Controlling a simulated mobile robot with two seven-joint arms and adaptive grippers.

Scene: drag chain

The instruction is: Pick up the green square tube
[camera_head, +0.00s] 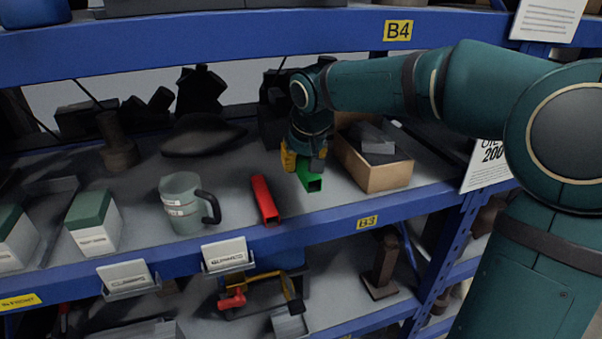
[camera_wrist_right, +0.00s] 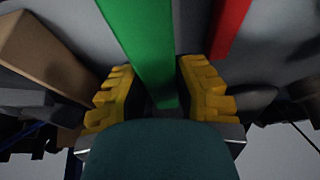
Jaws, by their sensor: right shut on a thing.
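The green square tube (camera_head: 311,180) is on the shelf at centre right in the head view, its open end towards the shelf's front edge. My right gripper (camera_head: 302,162) reaches down over it from above, and its yellow fingers are shut on the tube. In the right wrist view the green tube (camera_wrist_right: 145,45) runs between the two yellow fingers (camera_wrist_right: 160,90). The tube's rear part is hidden by the gripper in the head view. I cannot tell whether the tube is clear of the shelf. My left gripper is not in view.
A red square tube (camera_head: 264,200) lies to the left of the green one. A mug (camera_head: 182,204) is farther left. The blue upper shelf beam (camera_head: 250,34) runs above the workspace.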

